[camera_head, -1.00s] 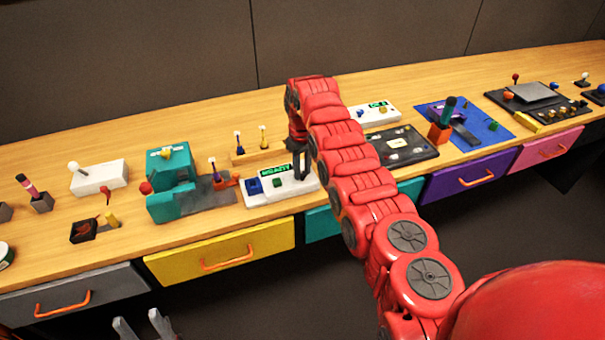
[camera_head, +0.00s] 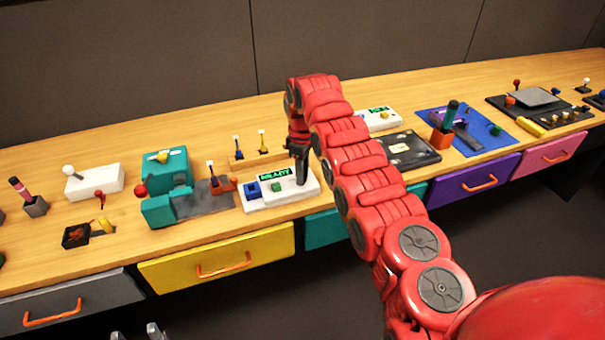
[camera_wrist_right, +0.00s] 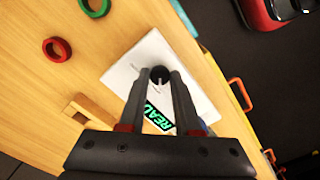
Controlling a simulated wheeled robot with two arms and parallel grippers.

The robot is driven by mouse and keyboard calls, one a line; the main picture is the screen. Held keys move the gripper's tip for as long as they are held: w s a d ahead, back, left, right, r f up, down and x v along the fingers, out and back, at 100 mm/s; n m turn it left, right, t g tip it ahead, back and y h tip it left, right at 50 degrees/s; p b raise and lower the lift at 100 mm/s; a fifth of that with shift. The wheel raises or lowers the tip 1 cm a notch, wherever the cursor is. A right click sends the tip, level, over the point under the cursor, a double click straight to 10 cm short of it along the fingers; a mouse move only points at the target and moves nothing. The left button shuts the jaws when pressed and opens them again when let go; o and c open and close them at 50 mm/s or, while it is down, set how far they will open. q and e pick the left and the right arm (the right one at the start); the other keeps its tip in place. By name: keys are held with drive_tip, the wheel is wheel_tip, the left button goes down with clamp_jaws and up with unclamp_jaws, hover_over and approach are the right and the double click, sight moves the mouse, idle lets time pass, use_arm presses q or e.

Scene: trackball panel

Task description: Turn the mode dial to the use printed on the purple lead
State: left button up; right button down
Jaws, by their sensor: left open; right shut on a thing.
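A white panel (camera_head: 262,203) with a green READY screen (camera_head: 275,174), a blue block and a green button stands on the bench. My right gripper (camera_head: 302,182) points down at the panel's right end. In the right wrist view, its fingers (camera_wrist_right: 160,84) are shut on a round dark dial (camera_wrist_right: 160,73) with a pale pointer line. The dial's printed settings are too small to read. My left gripper (camera_head: 137,332) is open and empty at the bottom edge, below the drawers. I cannot make out a purple lead or its print.
A teal machine (camera_head: 165,172) stands left of the panel. A wooden rack (camera_head: 258,157) with small upright tools is behind it. A black panel (camera_head: 410,150) and a blue mat (camera_head: 465,130) lie to the right. Red (camera_wrist_right: 95,6) and green rings show in the right wrist view.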

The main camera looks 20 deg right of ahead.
drive_tip(key=c, duration=0.6)
unclamp_jaws()
wheel_tip(320, 180, up, 7)
drive_tip(key=shift+a+r+p, duration=0.1)
drive_tip(key=shift+a+p, duration=0.05)
drive_tip(key=shift+p, duration=0.2)
wheel_tip(320, 180, up, 10)
drive_tip(key=p, duration=0.9)
drive_tip(key=shift+r+p, duration=0.1)
drive_tip(key=shift+p, duration=0.25)
